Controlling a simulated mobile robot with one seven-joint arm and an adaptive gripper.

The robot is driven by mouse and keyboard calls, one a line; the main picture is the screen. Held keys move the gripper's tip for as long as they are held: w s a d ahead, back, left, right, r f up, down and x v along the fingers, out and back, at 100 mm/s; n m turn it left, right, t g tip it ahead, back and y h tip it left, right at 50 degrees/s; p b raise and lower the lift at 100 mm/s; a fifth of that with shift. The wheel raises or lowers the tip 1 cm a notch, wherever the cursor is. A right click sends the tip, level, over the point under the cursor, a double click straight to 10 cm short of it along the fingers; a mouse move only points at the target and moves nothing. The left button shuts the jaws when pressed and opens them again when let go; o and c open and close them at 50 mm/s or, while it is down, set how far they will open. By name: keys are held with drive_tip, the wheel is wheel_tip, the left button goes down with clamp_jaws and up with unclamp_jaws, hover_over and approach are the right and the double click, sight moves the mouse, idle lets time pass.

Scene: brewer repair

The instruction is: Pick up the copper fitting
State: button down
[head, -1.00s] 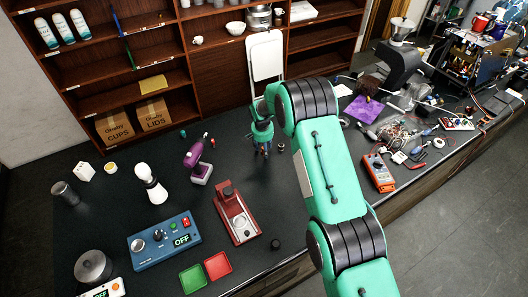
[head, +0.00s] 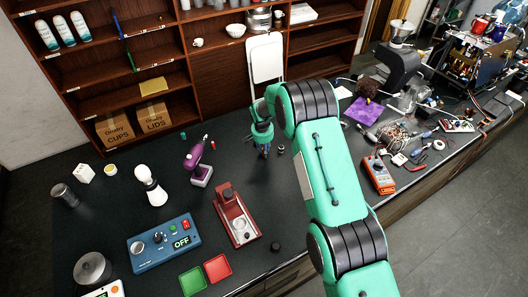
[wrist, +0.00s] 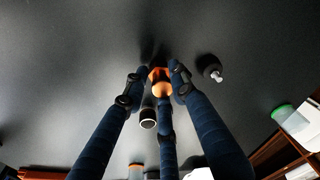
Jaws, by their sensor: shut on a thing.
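The copper fitting (wrist: 162,86) is a small orange-brown piece. In the wrist view it sits between the tips of my three-fingered gripper (wrist: 160,74). The blue fingers have closed around it, close above the dark bench top. In the head view my gripper (head: 264,150) points down at the bench, right of the purple tool. The fitting is too small and too covered by the fingers to make out there.
A small dark part with a silver tip (wrist: 211,69) lies right of the fingers in the wrist view. A dark cylinder with a pale rim (wrist: 148,119) is close to the fingers. A purple tool (head: 198,164) and a red device (head: 236,214) stand nearby on the bench.

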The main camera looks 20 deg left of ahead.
drive_tip(key=shift+r+b, duration=0.3)
drive_tip(key=shift+r, duration=0.65)
drive_tip(key=shift+s+d+r, duration=0.15)
drive_tip(key=shift+s+r, duration=0.15)
drive_tip(key=shift+r, duration=0.35)
drive_tip(key=s+d, duration=0.2)
drive_tip(key=s, duration=0.2)
drive_tip(key=s+d+r+b, duration=0.1)
drive_tip(key=s+d, duration=0.2)
drive_tip(key=s, duration=0.2)
drive_tip(key=s+d+b, duration=0.1)
drive_tip(key=s+d, duration=0.1)
drive_tip(key=s, duration=0.2)
drive_tip(key=shift+s+d+r, duration=0.15)
drive_tip(key=shift+s+r, duration=0.05)
drive_tip(key=shift+s, duration=0.05)
